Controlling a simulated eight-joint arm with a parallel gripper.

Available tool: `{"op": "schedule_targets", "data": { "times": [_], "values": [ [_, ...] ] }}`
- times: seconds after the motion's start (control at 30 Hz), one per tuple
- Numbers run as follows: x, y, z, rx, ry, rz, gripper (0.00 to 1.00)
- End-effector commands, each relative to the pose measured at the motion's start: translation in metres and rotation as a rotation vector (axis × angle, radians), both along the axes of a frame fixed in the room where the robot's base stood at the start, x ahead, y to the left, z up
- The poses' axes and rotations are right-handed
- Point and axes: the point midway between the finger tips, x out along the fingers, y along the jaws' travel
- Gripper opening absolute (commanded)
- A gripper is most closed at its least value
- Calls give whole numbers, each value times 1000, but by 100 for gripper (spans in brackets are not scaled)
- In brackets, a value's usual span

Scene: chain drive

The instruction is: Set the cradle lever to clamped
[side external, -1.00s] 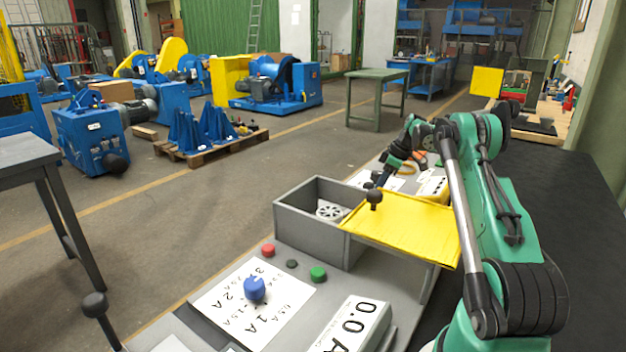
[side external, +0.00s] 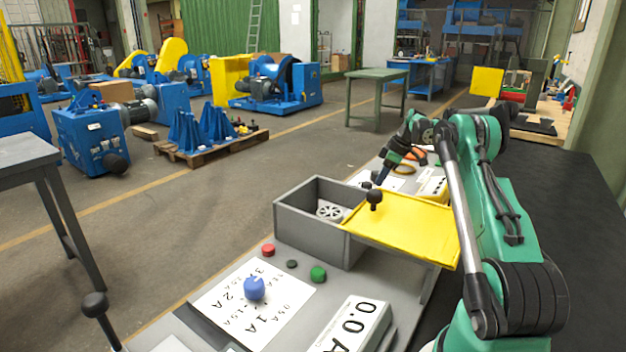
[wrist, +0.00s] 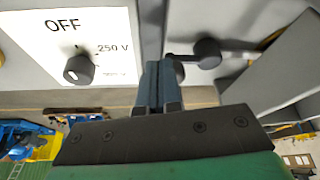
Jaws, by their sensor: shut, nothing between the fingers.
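My gripper (wrist: 158,85) is shut and empty, its two blue fingers pressed together in the wrist view. A dark lever with a round knob (wrist: 207,52) is just right of the fingertips, and a second dark rounded part (wrist: 178,68) is close beside them, partly hidden. I cannot tell whether the fingers touch either one, or which part is the cradle lever. In the side view my gripper (side external: 379,182) points down behind the yellow lid, near a black ball knob (side external: 374,198). No clamped marking is readable.
A grey open box (side external: 318,222) and the yellow lid (side external: 405,228) stand close to my arm. A panel with a dial (wrist: 78,70) marked OFF and 250 V is left of the fingers.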

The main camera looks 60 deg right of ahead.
Motion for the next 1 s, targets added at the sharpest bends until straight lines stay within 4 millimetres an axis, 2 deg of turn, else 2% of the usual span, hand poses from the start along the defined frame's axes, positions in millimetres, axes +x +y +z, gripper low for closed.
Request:
{"op": "schedule_targets", "data": {
  "times": [0.3,0.43,0.6,0.87,1.0],
  "values": [
    [-22,-7,57,1,0,-2,0],
    [-28,-9,73,0,0,-1,0],
    [-32,-9,83,0,0,0,0],
    [-32,-9,84,0,0,0,0],
    [-26,-2,87,-2,4,-2,0]
  ]
}}
